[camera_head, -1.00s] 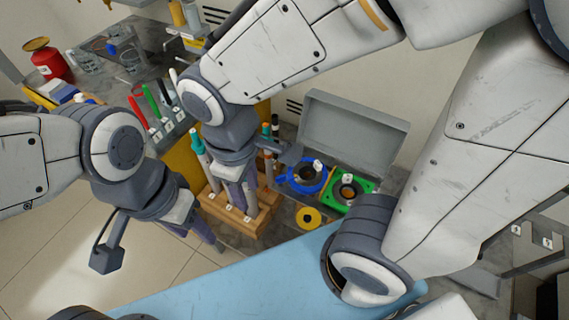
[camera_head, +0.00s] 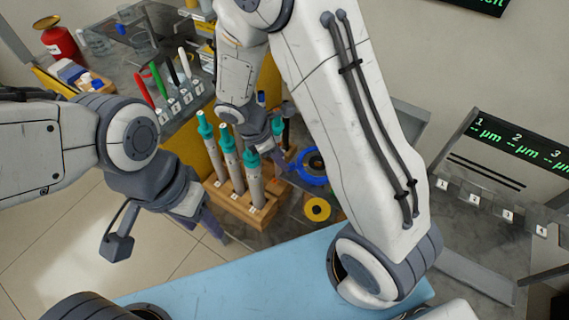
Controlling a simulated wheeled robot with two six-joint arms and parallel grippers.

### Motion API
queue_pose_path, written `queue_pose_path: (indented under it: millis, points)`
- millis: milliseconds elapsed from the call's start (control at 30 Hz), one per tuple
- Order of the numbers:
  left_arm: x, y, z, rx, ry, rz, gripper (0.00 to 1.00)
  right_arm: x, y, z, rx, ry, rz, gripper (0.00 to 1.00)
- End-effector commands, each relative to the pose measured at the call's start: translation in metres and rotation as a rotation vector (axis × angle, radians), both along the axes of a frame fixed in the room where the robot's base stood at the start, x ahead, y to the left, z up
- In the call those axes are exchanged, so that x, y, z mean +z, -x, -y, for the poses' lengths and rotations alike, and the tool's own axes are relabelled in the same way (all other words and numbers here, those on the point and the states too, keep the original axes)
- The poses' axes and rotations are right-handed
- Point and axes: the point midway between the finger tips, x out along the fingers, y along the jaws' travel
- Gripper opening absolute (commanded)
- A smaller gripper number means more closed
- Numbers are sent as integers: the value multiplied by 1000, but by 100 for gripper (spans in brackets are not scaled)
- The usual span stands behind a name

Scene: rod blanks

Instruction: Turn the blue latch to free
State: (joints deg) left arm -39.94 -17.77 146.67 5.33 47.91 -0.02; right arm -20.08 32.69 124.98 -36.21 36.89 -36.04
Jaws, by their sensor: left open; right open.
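A blue ring-shaped part (camera_head: 313,178) with a dark centre lies on the grey bench, right of the wooden rod rack. My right arm covers its right side, and I cannot make out a latch lever or its position. My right gripper (camera_head: 270,152) is behind the teal-capped rods, left of the blue part and apart from it. Its fingers are mostly hidden. My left gripper (camera_head: 213,222) is open and empty, pointing down in front of the rack's left end.
A wooden rack (camera_head: 232,208) holds several upright grey rods with teal caps. A yellow ring (camera_head: 317,209) lies in front of the blue part. A rack with coloured pens (camera_head: 180,108) stands to the left. A measuring display (camera_head: 515,145) stands at right.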

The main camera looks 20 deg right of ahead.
Motion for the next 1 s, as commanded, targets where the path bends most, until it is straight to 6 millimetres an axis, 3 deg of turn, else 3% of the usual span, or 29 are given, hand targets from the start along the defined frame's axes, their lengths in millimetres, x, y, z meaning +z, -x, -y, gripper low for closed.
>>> queue_pose_path:
  millis: [200, 567, 600, 700, 1000]
  points:
    - [-7, 0, 0, 0, 0, 0, 50, -27, 1, 11, -2, 0, -1, 44]
    - [-7, 0, 0, 0, 0, 0, 50, -31, 1, 13, -2, -1, 0, 44]
    - [-7, 0, 0, 0, 0, 0, 50, -31, 1, 13, -2, -1, 0, 36]
    - [-7, 0, 0, 0, 0, 0, 50, -31, 1, 13, -2, -1, 0, 0]
    - [-6, 0, 0, 0, 0, 0, 50, -31, 1, 13, -13, -1, 0, 0]
